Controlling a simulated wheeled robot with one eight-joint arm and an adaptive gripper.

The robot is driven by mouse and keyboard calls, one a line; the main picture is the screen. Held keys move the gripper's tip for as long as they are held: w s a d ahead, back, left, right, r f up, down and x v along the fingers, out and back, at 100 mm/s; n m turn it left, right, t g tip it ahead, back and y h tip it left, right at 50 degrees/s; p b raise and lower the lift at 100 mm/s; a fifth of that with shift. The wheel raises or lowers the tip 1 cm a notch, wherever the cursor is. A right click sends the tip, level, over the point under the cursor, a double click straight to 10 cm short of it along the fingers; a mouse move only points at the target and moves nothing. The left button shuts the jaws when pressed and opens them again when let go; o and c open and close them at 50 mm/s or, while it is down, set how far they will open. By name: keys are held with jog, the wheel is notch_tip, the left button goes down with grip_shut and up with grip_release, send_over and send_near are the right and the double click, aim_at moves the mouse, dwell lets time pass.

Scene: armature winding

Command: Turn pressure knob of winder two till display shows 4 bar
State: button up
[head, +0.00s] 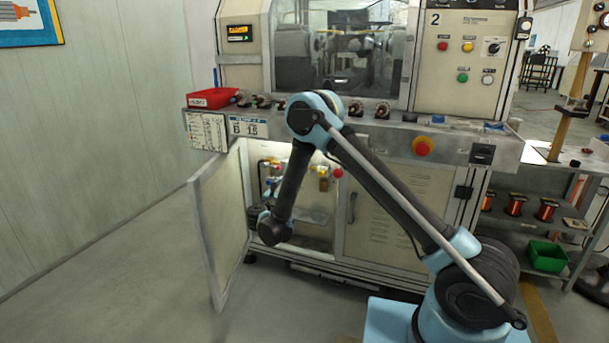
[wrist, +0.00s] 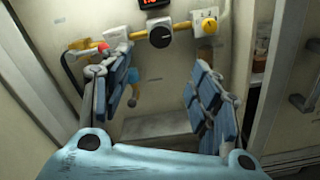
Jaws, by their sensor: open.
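Winder two (head: 457,70) is the machine with a "2" on its panel in the head view. Its lower left cabinet stands open. In the wrist view, a round black knob (wrist: 161,37) sits on a white fitting at the cabinet's back wall. A small display (wrist: 153,4) with red digits is just above it, cut by the frame edge and unreadable. My gripper (wrist: 160,75) is open and empty, its fingers either side of and below the knob, apart from it. In the head view my arm hides the knob, and my gripper is not clearly visible.
A yellow knob (wrist: 208,25) is right of the black one; a red part (wrist: 103,47) is to its left. A blue-handled part (wrist: 133,75) hangs below, near the left finger. The open cabinet door (head: 220,225) stands left of my arm. The floor in front is clear.

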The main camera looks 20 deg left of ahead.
jog(key=w, duration=0.5)
jog(key=w+d, duration=0.1)
jog(key=w, duration=1.1)
jog(key=shift+d, duration=0.25)
jog(key=shift+c, duration=0.2)
